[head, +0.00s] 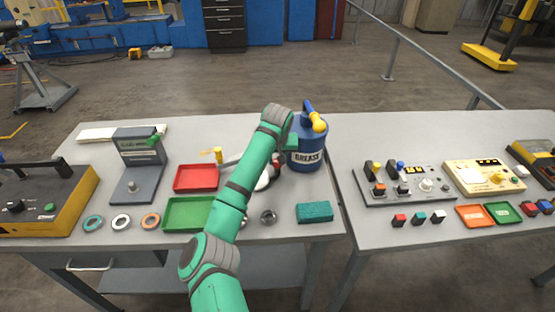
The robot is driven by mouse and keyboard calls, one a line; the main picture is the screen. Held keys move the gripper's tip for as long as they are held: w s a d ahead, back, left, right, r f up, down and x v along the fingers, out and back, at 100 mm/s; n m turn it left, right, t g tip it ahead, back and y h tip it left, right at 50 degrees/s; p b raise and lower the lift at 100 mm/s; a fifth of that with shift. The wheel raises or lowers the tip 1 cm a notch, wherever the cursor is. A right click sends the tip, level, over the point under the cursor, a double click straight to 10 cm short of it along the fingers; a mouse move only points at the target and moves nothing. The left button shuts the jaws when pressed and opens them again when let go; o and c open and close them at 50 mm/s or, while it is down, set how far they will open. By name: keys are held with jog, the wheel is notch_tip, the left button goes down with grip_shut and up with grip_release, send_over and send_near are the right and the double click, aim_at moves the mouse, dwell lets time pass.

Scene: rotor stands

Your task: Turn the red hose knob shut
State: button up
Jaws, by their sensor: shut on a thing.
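My green arm reaches over the left table and bends down beside the blue grease drum (308,152). My gripper (277,163) is low at the drum's left side, small and partly hidden by my own arm. It is shut on the red hose knob (276,157), of which only a small patch of red shows. How far the knob is turned cannot be made out. A whitish round thing (263,180) shows just left of the gripper, mostly covered by my arm.
A red tray (196,178) and a green tray (187,226) lie left of my arm. A teal block (314,212) and a small metal ring (268,217) lie in front of the drum. Control boxes stand on the right table.

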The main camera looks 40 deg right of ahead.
jog(key=m+g+h, duration=0.1)
jog(key=m, duration=0.3)
jog(key=shift+w+a+m, duration=0.1)
jog(key=shift+w+m, duration=0.05)
jog(key=shift+m, duration=0.25)
jog(key=m+g, duration=0.1)
jog(key=m, duration=0.1)
jog(key=m+g, duration=0.1)
jog(key=m, duration=0.1)
jog(key=shift+w+m+h, duration=0.1)
jog(key=shift+m+h, duration=0.2)
jog(key=shift+h, duration=0.1)
jog(key=m+g, duration=0.1)
jog(key=m, duration=0.3)
jog(key=shift+w+g, duration=0.15)
jog(key=shift+g, duration=0.25)
jog(key=shift+m+g, duration=0.6)
jog(key=shift+m, duration=1.3)
jog(key=shift+y, duration=0.3)
jog(key=o, duration=1.1)
jog(key=shift+c, duration=0.2)
jog(key=shift+w, duration=0.1)
jog(key=v, duration=1)
jog(key=shift+r, duration=0.35)
